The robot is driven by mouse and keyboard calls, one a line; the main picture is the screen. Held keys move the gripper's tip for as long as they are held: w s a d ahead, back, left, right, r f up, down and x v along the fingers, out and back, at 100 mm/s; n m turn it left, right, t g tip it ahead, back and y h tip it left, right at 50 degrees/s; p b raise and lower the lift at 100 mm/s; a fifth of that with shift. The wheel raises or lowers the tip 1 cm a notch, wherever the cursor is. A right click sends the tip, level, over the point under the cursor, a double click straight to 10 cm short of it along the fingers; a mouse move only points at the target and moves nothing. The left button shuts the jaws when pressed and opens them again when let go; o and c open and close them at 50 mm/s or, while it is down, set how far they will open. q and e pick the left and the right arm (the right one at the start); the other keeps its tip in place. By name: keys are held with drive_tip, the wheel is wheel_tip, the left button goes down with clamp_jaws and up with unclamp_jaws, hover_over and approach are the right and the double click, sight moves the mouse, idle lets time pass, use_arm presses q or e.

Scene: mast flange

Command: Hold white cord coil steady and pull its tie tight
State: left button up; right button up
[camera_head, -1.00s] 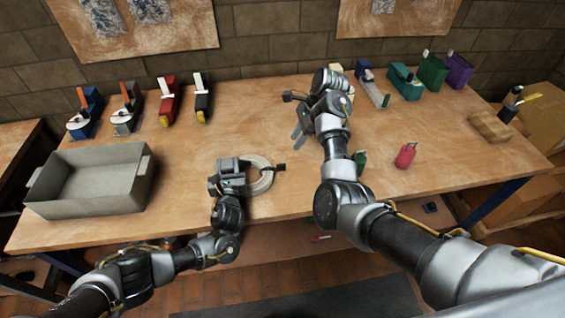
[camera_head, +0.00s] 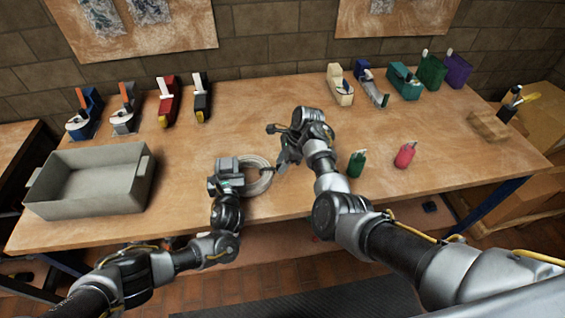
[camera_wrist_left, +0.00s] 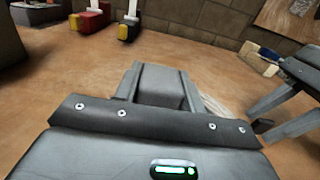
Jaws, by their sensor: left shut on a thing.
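The white cord coil (camera_head: 262,180) lies on the workbench near its front edge, left of the middle. My left gripper (camera_head: 236,175) is shut on the coil's left side. In the left wrist view my left gripper (camera_wrist_left: 165,85) hides most of the coil, and only a pale strip of cord (camera_wrist_left: 213,104) shows at its right.
A grey bin (camera_head: 90,180) stands at the left of the workbench (camera_head: 250,110). Several tape dispensers line the back. A green bottle (camera_head: 357,164) and a pink bottle (camera_head: 405,155) stand right of my right arm. A brown block (camera_head: 489,125) sits at the far right.

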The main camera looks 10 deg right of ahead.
drive_tip(key=shift+c, duration=0.3)
clamp_jaws()
drive_tip(key=d, duration=0.5)
drive_tip(key=shift+d, duration=0.15)
drive_tip(key=shift+o, duration=0.3)
unclamp_jaws()
